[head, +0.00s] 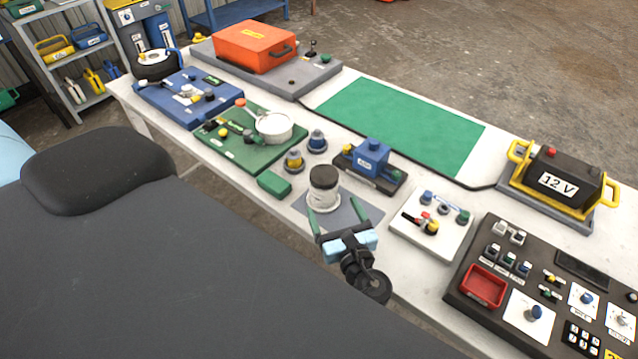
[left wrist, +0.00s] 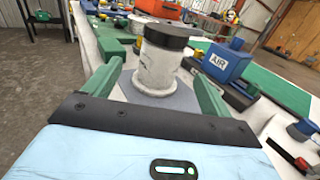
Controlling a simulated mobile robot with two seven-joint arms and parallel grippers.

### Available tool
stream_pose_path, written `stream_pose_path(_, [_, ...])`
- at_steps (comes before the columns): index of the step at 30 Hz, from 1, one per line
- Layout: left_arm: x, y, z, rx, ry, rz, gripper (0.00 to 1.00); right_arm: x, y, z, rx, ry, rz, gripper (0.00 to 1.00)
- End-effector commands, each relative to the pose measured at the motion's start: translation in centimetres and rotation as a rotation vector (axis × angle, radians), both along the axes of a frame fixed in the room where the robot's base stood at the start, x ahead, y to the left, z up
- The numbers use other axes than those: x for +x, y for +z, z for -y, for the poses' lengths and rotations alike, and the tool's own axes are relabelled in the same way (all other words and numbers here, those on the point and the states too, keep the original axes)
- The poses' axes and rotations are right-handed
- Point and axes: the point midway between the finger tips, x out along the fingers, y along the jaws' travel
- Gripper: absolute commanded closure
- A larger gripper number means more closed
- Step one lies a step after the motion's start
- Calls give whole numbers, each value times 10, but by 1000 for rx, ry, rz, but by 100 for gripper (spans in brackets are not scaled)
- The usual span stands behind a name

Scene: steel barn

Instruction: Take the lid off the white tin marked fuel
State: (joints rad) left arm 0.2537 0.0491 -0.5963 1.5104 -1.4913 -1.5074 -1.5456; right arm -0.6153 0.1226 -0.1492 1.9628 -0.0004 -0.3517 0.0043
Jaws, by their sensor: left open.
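A white cylindrical tin (head: 322,199) with a dark lid (head: 323,176) stands upright on a grey mat (head: 349,213) near the table's front edge. No lettering on it is readable. The lid sits on top of the tin. In the left wrist view the tin (left wrist: 157,70) and its dark lid (left wrist: 160,34) are straight ahead. My left gripper (head: 333,207) is open, its green fingers pointing at the tin from the front, low beside its body and below the lid. The fingers (left wrist: 154,74) hold nothing. My right gripper is not in view.
A blue AIR box (head: 371,159) stands behind and right of the tin. A white switch panel (head: 431,226) is to the right. The green mat (head: 403,127) behind is bare.

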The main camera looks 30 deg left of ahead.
Motion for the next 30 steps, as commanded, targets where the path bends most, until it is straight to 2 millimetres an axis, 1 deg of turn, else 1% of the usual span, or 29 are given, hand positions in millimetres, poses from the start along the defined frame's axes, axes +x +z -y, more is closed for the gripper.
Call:
stream_pose_path(11, [1,0,-1,-1,0,0,16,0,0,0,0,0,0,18])
stream_pose_path(18, [15,1,-19,0,0,2,16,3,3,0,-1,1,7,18])
stream_pose_path(26, [20,1,-24,0,0,2,16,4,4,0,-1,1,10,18])
stream_pose_path(30, [31,3,-36,3,1,3,16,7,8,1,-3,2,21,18])
